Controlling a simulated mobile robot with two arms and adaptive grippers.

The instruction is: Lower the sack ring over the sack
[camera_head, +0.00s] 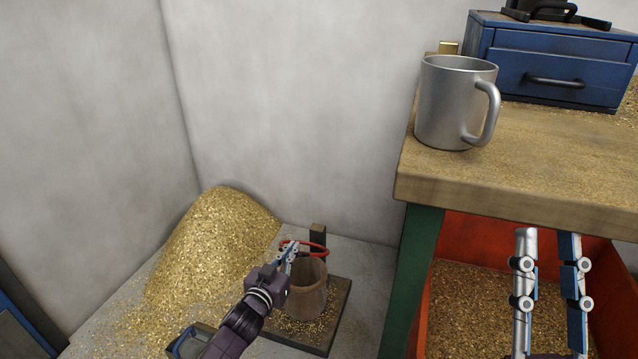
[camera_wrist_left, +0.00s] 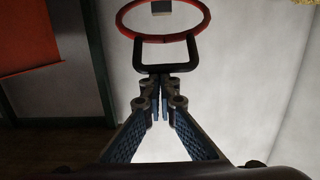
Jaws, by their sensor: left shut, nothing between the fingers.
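The sack ring (camera_head: 320,246) is a red hoop at the mouth of the brown sack (camera_head: 308,292). Its near side is partly hidden by my left gripper (camera_head: 291,249), and I cannot tell how far it sits above the rim. In the left wrist view the red ring (camera_wrist_left: 204,26) has a black U-shaped handle (camera_wrist_left: 165,69). My left gripper (camera_wrist_left: 161,78) is shut, its fingertips right at the handle, with nothing gripped. My right gripper (camera_head: 547,240) is open and empty at the lower right, in front of the red bin.
The sack stands on a wooden base (camera_head: 337,312) with a post (camera_head: 318,236) behind. A brass chip heap (camera_head: 215,240) lies left. The workbench (camera_head: 520,175) with a metal mug (camera_head: 446,105) and blue drawer box (camera_head: 548,65) stands right, above a red bin (camera_head: 480,230).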

